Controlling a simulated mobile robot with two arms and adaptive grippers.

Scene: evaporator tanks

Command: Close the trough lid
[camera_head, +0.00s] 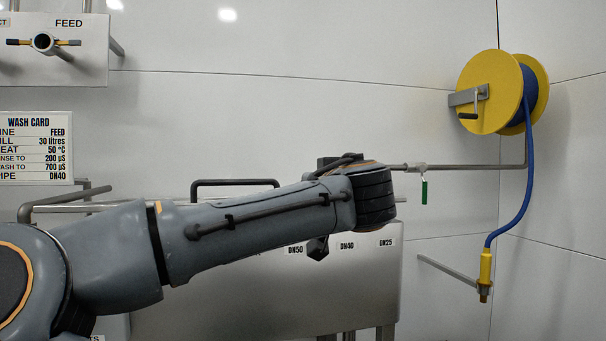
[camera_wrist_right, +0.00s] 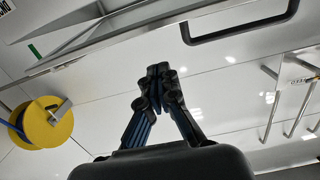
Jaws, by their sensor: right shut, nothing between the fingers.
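The steel trough (camera_head: 265,290), labelled DN50, DN40 and DN25, stands against the wall in the head view. A black bar handle (camera_head: 235,182) shows above it, behind my arm; it also shows at the top of the right wrist view (camera_wrist_right: 240,38). My arm hides much of the trough's upper edge and the lid, so I cannot tell the lid's angle. My right gripper (camera_wrist_right: 158,72) is shut and empty in the right wrist view, apart from the handle. In the head view an arm of mine crosses from the left; its gripper is not clearly shown. My left gripper is not identifiable.
A yellow hose reel (camera_head: 490,92) with a blue hose (camera_head: 526,170) hangs on the right wall. A pipe with a green-handled valve (camera_head: 424,190) runs beside it. A wash card (camera_head: 36,148) and the FEED panel (camera_head: 75,65) are at the left. The floor is hidden.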

